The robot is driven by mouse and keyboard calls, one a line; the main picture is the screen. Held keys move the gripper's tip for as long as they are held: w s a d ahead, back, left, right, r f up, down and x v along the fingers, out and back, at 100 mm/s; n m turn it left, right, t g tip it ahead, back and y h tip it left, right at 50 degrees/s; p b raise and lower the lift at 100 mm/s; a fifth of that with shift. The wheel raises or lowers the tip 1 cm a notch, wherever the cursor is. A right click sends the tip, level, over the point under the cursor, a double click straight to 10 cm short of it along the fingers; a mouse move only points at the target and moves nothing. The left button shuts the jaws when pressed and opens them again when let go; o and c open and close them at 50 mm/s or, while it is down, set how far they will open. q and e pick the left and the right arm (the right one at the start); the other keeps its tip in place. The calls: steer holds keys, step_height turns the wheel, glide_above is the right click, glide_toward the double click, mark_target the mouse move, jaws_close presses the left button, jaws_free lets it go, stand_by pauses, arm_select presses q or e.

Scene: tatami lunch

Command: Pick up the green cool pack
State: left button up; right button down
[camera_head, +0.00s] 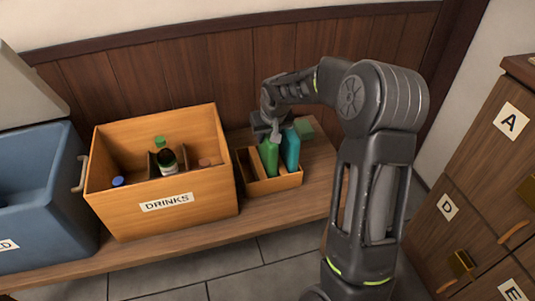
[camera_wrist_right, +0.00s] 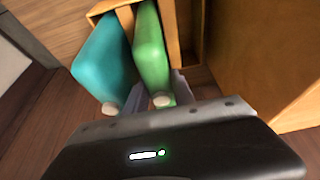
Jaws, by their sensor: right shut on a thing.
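The green cool pack (camera_head: 269,157) stands in a small wooden box (camera_head: 276,185) on the bench, beside a teal pack (camera_head: 291,150). My right gripper (camera_head: 274,136) reaches down from above and is shut on the green pack near its white-capped top end. In the right wrist view the green pack (camera_wrist_right: 152,48) lies between the fingers (camera_wrist_right: 160,92), with the teal pack (camera_wrist_right: 103,62) close on its left. The pack's lower end is still within the box walls in the head view. My left gripper is not in view.
A larger wooden DRINKS crate (camera_head: 168,203) with bottles stands close left of the small box. A blue cooler (camera_head: 35,190) is farther left. A flat green item (camera_head: 305,127) lies behind the packs, near the wood-panelled wall. Drawers (camera_head: 480,215) stand at right.

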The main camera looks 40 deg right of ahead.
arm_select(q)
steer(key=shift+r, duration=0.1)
arm_select(e)
steer(key=shift+r, duration=0.1)
